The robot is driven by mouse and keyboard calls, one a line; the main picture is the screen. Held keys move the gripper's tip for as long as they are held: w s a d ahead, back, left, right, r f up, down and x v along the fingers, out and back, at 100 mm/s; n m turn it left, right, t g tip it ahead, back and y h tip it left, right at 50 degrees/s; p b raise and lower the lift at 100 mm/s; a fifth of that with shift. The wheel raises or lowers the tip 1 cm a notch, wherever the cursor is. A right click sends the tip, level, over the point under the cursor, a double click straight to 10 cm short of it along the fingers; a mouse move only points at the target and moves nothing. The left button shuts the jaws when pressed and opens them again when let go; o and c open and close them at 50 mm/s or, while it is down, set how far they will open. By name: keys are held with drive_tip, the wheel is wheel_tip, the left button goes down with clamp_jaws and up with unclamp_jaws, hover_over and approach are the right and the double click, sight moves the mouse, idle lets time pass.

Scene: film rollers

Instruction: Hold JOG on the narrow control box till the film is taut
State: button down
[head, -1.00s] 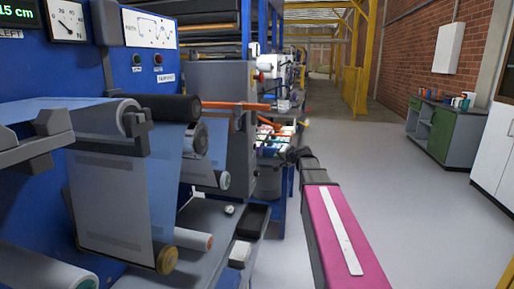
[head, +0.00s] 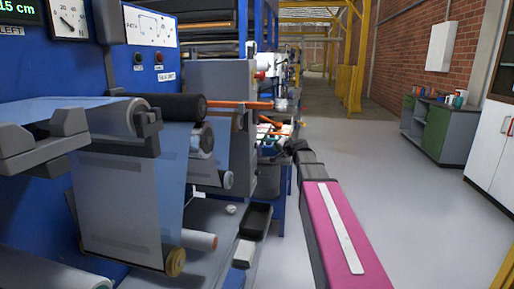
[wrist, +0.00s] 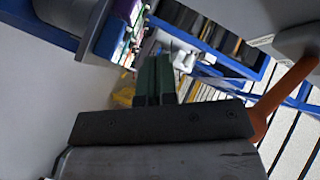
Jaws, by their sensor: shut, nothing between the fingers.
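The blue translucent film (head: 60,107) runs over a roller (head: 145,118) at the left of the head view. A sheet of it hangs down in front of the blue machine to a lower roller (head: 175,262); I cannot tell how taut it is. No box marked JOG can be made out. A black and a red button (head: 160,58) sit on the blue panel. My gripper (wrist: 153,82) is shut and empty in the wrist view, its dark green fingers together. In the head view my arm reaches forward, right of the machine, its tip apart from the panel and film.
A grey bench with a black tray (head: 256,220) stands below the rollers. An orange bar (head: 240,105) juts out beyond them. The aisle floor (head: 400,200) is clear; a green and grey cabinet (head: 435,130) stands along the brick wall.

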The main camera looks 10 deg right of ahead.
sight(256, 146)
drive_tip(key=shift+w+a, duration=0.3)
drive_tip(key=shift+a, duration=0.6)
drive_tip(key=shift+w+a, duration=0.3)
drive_tip(key=shift+a, duration=0.6)
drive_tip(key=shift+w+a, duration=0.3)
drive_tip(key=shift+a, duration=0.6)
drive_tip(key=shift+w+a, duration=0.15)
drive_tip(key=shift+a, duration=0.25)
drive_tip(key=shift+w+a, duration=0.15)
drive_tip(key=shift+a, duration=0.3)
idle(2.2)
drive_tip(key=shift+d, duration=0.15)
idle(1.8)
drive_tip(key=shift+s+d, duration=0.3)
drive_tip(key=shift+d, duration=0.4)
